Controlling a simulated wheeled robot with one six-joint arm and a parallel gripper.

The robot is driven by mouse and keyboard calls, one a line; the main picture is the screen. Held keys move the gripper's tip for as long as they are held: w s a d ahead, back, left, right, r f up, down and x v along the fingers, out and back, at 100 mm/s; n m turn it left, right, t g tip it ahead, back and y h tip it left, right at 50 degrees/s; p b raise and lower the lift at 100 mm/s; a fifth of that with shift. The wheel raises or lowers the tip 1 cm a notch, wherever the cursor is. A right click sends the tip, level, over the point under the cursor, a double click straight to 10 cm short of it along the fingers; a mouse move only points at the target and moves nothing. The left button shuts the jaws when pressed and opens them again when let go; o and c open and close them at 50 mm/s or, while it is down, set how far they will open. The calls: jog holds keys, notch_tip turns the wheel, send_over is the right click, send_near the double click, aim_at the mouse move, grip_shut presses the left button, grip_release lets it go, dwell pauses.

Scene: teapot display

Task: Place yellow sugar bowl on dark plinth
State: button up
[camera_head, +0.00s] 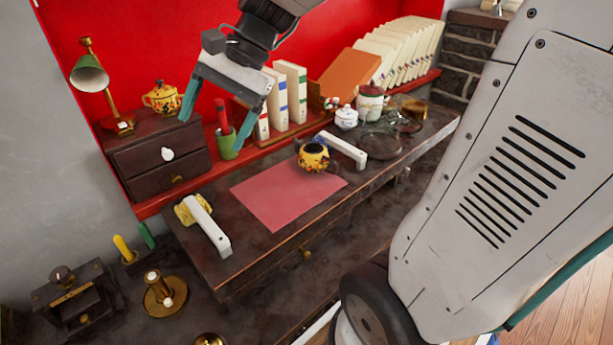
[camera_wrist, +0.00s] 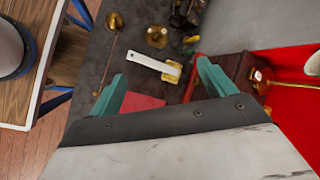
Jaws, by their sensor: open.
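A small round yellow pot with dark markings (camera_head: 313,158) sits at the back edge of the pink mat on the desk; it looks like the sugar bowl. Another yellow patterned pot with a lid (camera_head: 162,98) stands on a dark wooden drawer box (camera_head: 150,133) at the left. This box may be the dark plinth; I cannot tell for certain. My gripper (camera_head: 213,132) is open and empty above the desk, right of the box and up and left of the yellow pot on the mat. In the wrist view its teal fingers (camera_wrist: 163,80) are spread apart, with no pot between them.
The pink mat (camera_head: 275,198) is otherwise bare. A white bar with a yellow piece (camera_head: 207,225) lies left of it, and another white bar (camera_head: 343,150) lies right.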

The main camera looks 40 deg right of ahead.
jog(key=s+d+f+n+h, duration=0.2)
jog(key=s+n, duration=0.3)
jog(key=s, duration=0.4)
jog(key=s+d+f+n+h, duration=0.2)
jog(key=s+n+h, duration=0.2)
jog(key=s, duration=0.4)
jog(key=shift+s+d+f+n+h, duration=0.25)
jog(key=shift+s+f+n+h, duration=0.1)
jog(key=shift+n, duration=0.45)
